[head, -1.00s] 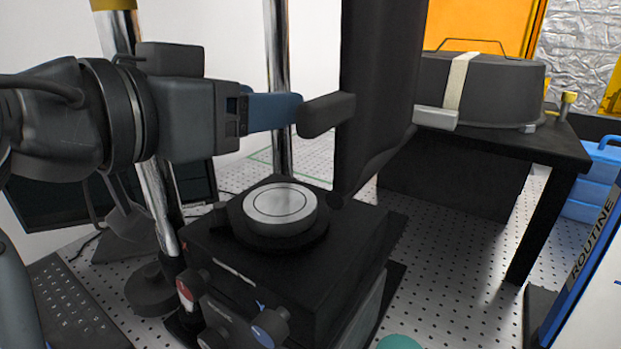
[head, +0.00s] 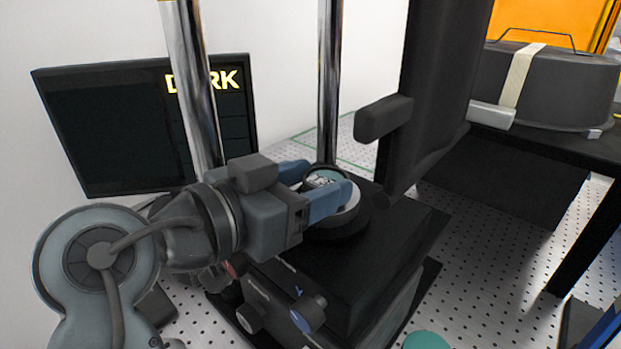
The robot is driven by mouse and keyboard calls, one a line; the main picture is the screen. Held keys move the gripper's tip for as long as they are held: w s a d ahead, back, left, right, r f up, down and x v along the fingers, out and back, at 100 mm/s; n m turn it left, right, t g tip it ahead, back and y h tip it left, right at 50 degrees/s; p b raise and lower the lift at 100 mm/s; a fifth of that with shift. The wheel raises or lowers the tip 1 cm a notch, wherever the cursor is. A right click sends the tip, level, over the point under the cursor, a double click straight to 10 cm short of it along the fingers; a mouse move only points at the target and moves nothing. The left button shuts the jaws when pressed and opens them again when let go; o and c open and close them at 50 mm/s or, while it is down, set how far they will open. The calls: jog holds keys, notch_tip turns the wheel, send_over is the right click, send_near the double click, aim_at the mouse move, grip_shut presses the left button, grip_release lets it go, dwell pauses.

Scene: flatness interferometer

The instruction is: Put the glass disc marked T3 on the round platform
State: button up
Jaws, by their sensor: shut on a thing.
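My gripper (head: 318,185) has two blue fingers, shut on a teal disc (head: 322,180) with a dark and white marking too small to read. The disc is directly over the round platform (head: 352,210), whose pale top shows only partly beside the near finger. I cannot tell whether the disc touches the platform or is slightly above it. The platform sits on a black box-shaped stage (head: 390,235). The near finger hides part of the disc and platform.
A tall black panel (head: 440,90) with a protruding handle (head: 383,118) stands close to the right of the gripper. Chrome posts (head: 327,80) rise behind. A monitor (head: 120,130) reads partly "DARK", blocked by a post. Another teal round thing (head: 427,341) shows at the bottom edge.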

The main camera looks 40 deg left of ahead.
jog(key=shift+f, duration=0.15)
jog(key=o, duration=1.1)
jog(key=shift+r, duration=0.25)
jog(key=b+v, duration=0.3)
jog(key=v, duration=0.9)
jog(key=shift+f, duration=0.2)
